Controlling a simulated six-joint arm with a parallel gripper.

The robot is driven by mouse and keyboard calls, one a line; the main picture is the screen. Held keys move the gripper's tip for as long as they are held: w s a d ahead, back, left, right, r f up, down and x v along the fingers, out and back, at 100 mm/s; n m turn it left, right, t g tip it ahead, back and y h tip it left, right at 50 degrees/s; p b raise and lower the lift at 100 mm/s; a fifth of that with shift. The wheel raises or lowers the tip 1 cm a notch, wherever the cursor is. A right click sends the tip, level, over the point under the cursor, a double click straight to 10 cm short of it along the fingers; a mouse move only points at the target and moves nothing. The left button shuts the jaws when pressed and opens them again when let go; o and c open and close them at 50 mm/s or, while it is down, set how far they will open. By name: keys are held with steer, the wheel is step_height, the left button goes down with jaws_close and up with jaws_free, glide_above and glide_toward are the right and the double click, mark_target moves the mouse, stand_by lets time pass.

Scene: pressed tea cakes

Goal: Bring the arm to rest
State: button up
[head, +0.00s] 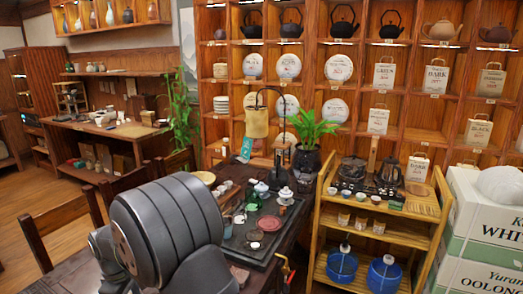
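Large dark grey rounded links of my own arm fill the lower left-centre of the head view, in front of the dark tea table (268,243). My gripper is not visible, so its fingers and anything in them cannot be seen. The arm hides the near left part of the table.
Tea ware, including a white lidded cup (286,195) and a reddish dish (270,223), crowds the table. Wooden chairs (62,222) stand left. A wooden cart (385,225) and white boxes (487,225) stand right. Shelves (305,62) hold round tea cakes and teapots behind.

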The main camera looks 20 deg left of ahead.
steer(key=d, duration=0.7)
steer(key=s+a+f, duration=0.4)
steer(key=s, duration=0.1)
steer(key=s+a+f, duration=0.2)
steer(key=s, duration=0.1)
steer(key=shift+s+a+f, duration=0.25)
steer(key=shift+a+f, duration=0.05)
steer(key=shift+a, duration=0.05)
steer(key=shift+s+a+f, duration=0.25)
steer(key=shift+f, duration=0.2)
